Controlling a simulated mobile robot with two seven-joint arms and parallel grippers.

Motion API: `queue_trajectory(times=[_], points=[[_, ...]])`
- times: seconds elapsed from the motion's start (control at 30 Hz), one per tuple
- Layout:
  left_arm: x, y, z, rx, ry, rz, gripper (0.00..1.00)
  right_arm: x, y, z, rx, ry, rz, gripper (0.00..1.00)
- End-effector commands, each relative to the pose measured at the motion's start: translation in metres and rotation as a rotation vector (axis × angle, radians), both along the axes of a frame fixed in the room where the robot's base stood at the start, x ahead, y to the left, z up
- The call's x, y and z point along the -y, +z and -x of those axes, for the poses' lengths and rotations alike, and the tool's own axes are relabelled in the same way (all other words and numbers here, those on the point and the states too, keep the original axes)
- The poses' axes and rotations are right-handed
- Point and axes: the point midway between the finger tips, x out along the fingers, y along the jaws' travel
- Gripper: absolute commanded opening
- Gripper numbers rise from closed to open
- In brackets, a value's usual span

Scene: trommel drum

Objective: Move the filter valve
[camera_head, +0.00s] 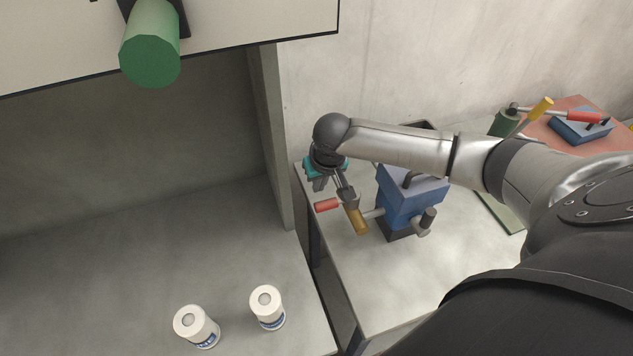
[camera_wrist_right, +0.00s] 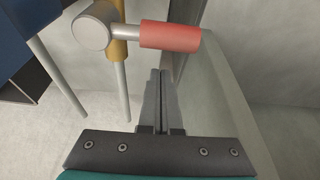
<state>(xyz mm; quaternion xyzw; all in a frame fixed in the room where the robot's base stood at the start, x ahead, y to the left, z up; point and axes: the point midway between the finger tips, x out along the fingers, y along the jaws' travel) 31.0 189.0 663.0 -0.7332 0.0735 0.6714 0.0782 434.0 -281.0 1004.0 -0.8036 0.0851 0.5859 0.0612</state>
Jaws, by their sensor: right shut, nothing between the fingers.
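A valve with a blue body (camera_head: 415,200) stands on the light bench on the right side of the head view. Its red handle (camera_head: 326,205) points left, and a brass-yellow cylinder (camera_head: 357,220) sits beside it. In the right wrist view the red handle (camera_wrist_right: 170,37) extends right from a grey round hub (camera_wrist_right: 92,30). My right gripper (camera_head: 320,184) is shut and empty close to the red handle. In the right wrist view its closed fingers (camera_wrist_right: 160,75) point toward the handle and look apart from it. My left gripper is not in view.
A green cylinder (camera_head: 151,45) sticks out from the pale panel at top left. A second assembly with a red handle (camera_head: 584,117) sits on the right. The bench front (camera_head: 370,285) is clear.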

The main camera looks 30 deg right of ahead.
Motion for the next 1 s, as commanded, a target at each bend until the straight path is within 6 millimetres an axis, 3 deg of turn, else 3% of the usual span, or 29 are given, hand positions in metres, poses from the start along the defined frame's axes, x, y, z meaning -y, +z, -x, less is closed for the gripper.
queue_trajectory(times=[0.03,0.2,0.43,0.63,1.0], points=[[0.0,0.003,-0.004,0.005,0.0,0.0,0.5,-0.002,0.014,0.003,0.004,0.004,-0.001,0.0],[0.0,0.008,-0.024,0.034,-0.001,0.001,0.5,-0.004,0.047,0.012,0.009,0.003,0.001,0.0],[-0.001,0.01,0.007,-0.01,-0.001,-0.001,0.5,-0.007,0.083,0.022,0.011,0.002,0.0,0.0],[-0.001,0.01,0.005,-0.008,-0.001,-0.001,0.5,-0.007,0.096,0.026,0.01,0.001,0.0,0.0],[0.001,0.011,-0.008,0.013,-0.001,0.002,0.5,-0.007,0.098,0.027,0.011,0.0,0.0,0.0]])
